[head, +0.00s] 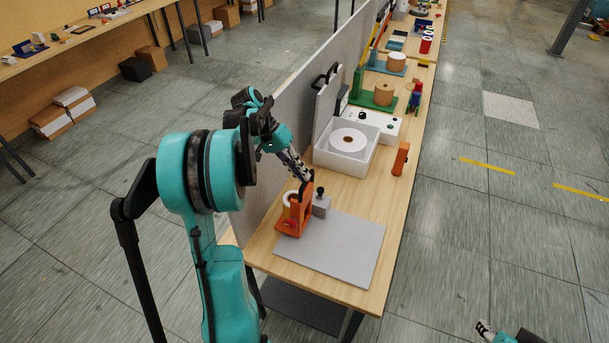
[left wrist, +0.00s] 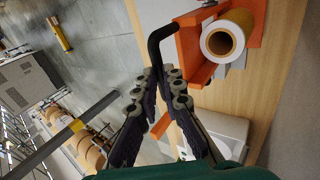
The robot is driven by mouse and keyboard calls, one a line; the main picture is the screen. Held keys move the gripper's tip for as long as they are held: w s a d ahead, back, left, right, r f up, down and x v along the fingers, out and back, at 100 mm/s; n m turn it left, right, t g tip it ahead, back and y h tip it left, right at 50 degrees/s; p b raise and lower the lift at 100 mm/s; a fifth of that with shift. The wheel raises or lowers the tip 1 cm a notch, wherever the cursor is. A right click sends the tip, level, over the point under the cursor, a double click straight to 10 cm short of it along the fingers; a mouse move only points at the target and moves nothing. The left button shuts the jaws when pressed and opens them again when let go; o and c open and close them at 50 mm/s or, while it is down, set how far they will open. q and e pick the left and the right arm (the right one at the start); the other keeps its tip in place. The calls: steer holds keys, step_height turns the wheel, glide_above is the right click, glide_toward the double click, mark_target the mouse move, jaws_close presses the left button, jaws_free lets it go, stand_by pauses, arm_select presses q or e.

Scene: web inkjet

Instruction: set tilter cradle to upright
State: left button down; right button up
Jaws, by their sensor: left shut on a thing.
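The orange tilter cradle (head: 304,214) stands at the near end of the bench, at the left edge of a grey mat (head: 345,252). It also shows in the left wrist view (left wrist: 272,22), with a white roll (left wrist: 245,18) with a brown core on it. A black bent handle (left wrist: 160,36) sticks out from the orange part. My left gripper (left wrist: 168,72) is closed around the lower end of this handle; in the head view the gripper (head: 306,177) is at the cradle's top. My right gripper (head: 483,327) is at the bottom right, away from the bench; its jaws are too small to judge.
A grey block with a black knob (head: 321,204) stands right beside the cradle. Behind is an open white box (head: 338,160) holding a white roll, and an orange block (head: 400,159). A grey partition (head: 290,105) runs along the bench's left side. The mat's right part is clear.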

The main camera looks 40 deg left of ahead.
arm_select(q)
steer(key=shift+s+a+f, duration=0.3)
steer(key=shift+a+f, duration=0.2)
steer(key=shift+f, duration=0.1)
steer(key=shift+s+a+f, duration=0.3)
steer(key=shift+a+f, duration=0.15)
steer(key=shift+f, duration=0.1)
arm_select(e)
steer(key=shift+s+a+f, duration=0.1)
steer(key=shift+a+f, duration=0.1)
steer(key=shift+f, duration=0.1)
arm_select(q)
steer(key=c, duration=1.7)
jaws_free()
steer(key=shift+w, duration=0.1)
steer(key=o, duration=0.3)
steer(key=shift+w+a+f, duration=0.15)
steer(key=shift+w+f, duration=0.05)
steer(key=shift+w+a, duration=0.1)
steer(key=shift+c, duration=0.9)
steer(key=shift+r, duration=0.15)
arm_select(e)
steer(key=shift+w+a, duration=0.2)
steer(key=shift+w, duration=0.15)
arm_select(q)
steer(key=shift+r, duration=0.1)
arm_select(e)
steer(key=shift+r, duration=0.1)
